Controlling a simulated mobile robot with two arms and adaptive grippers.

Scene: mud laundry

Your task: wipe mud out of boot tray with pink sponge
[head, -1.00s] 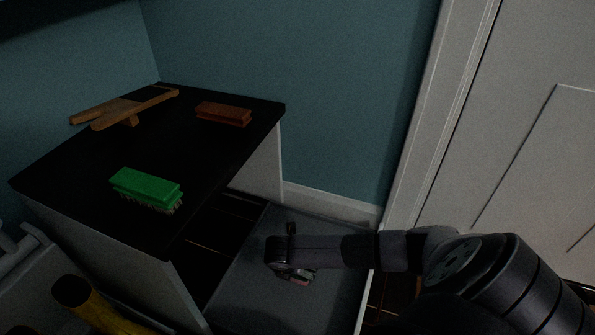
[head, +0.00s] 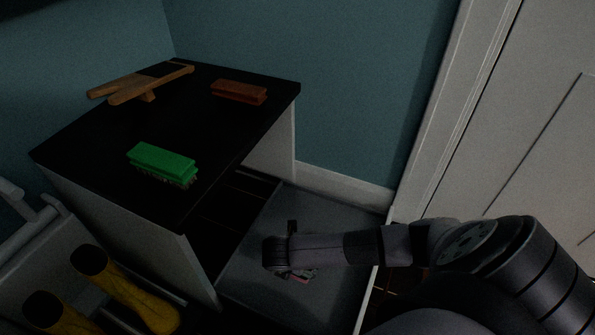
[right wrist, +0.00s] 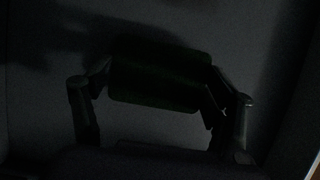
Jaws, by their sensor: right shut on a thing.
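The grey boot tray (head: 337,222) lies low on the floor between the black-topped bench and the door. In the dark right wrist view the sponge (right wrist: 160,75) is a dark block between the two fingers of the gripper (right wrist: 160,100). I cannot tell whether the sponge touches the tray. No mud can be made out clearly in the dim light. My left gripper is not in view.
The black-topped bench (head: 110,160) at left holds a green brush (head: 162,162), a brown brush (head: 239,92) and a wooden boot jack (head: 140,86). Yellow boots (head: 135,300) stand at lower left. A white door frame (head: 430,110) bounds the right side.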

